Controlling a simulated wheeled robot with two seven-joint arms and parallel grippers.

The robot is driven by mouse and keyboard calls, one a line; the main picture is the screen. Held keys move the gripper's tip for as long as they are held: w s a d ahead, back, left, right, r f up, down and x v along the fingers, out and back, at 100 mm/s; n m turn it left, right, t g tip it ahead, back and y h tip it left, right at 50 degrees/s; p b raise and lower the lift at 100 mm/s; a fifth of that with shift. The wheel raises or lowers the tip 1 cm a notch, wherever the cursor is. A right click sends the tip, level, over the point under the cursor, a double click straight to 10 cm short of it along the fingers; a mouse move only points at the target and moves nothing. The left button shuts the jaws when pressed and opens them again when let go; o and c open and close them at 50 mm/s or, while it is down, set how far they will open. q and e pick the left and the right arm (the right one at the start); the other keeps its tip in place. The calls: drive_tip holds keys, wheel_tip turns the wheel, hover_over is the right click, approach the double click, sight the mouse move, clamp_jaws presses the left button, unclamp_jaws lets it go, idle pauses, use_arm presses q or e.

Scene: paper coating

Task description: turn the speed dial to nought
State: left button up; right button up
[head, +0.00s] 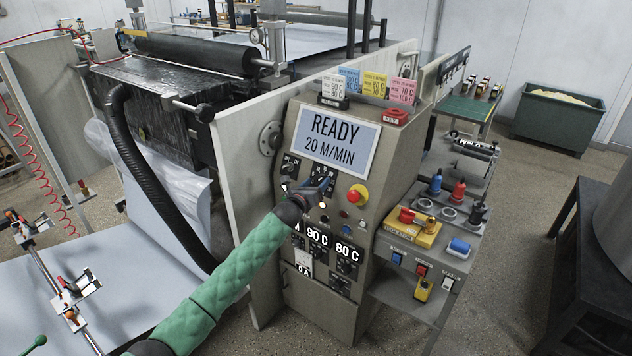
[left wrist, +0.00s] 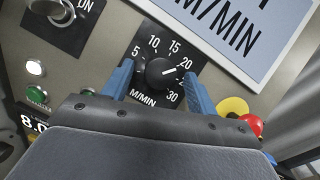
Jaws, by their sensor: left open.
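The speed dial (left wrist: 160,73) is a round black knob on a black plate marked 5 to 30 and M/MIN, in the left wrist view. Its white mark points towards 20. My left gripper (left wrist: 158,80) is open, with one blue finger on each side of the dial. I cannot tell whether the fingers touch it. In the head view my left gripper (head: 319,187) is at the control panel and hides most of the dial. The display (head: 335,138) above reads READY 20 M/MIN. My right gripper is not in view.
A red mushroom button on a yellow base (head: 357,194) sits just right of the dial. Temperature readouts (head: 318,238) are below. A grey side shelf (head: 418,273) with several switches and tools stands right of the panel. A black hose (head: 140,165) hangs on the left.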

use_arm(q)
drive_tip(key=shift+w+d, duration=0.1)
drive_tip(key=shift+w, duration=0.1)
drive_tip(key=c, duration=1)
